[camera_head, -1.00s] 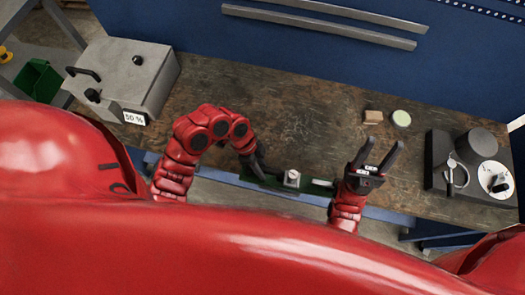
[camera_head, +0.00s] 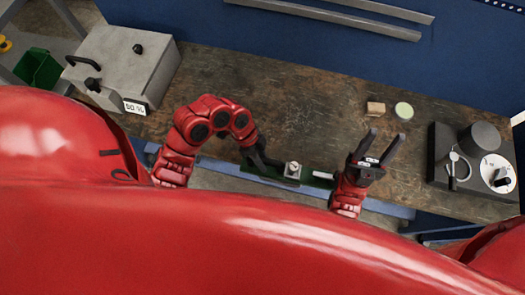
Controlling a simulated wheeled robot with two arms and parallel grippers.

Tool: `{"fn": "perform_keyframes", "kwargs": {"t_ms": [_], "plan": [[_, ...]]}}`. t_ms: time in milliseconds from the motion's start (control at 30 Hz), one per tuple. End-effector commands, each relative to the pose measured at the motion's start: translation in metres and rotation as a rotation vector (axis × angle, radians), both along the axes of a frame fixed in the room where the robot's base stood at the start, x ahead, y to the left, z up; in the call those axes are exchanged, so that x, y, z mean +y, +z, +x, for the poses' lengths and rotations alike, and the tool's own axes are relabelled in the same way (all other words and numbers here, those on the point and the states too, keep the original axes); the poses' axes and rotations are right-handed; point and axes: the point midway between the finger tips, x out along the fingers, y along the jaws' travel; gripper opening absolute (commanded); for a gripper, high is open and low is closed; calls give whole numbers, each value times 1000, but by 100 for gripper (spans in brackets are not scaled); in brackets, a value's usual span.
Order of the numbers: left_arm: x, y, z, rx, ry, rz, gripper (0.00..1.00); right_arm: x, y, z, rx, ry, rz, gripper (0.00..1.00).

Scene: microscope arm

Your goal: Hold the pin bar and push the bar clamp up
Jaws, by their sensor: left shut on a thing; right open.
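A long dark green bar fixture (camera_head: 318,183), which I take to be the pin bar, lies along the front edge of the bench. A small grey metal block (camera_head: 292,170) with a knob on top sits at its middle; I cannot tell for sure whether this is the bar clamp. A short pale metal piece (camera_head: 323,177) lies to its right. My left gripper (camera_head: 268,162) is shut on the left end of the bar fixture, and its fingers hide part of that end. My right gripper (camera_head: 386,135) is open and empty, right of the fixture, with its fingers pointing up the picture.
A grey metal box (camera_head: 125,65) with black knobs stands at the left of the wooden bench (camera_head: 270,95). A small wooden block (camera_head: 376,108) and a pale round disc (camera_head: 404,110) lie behind my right gripper. A dark instrument (camera_head: 470,160) stands at the right. The bench middle is clear.

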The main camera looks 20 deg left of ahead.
Motion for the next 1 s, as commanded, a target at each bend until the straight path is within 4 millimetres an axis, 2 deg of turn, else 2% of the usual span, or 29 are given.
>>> {"fn": "perform_keyframes", "kwargs": {"t_ms": [1000], "plan": [[11, -13, 58, -3, -3, -3, 0, 0, -23, 0, 0, 0, 0, 50]]}}
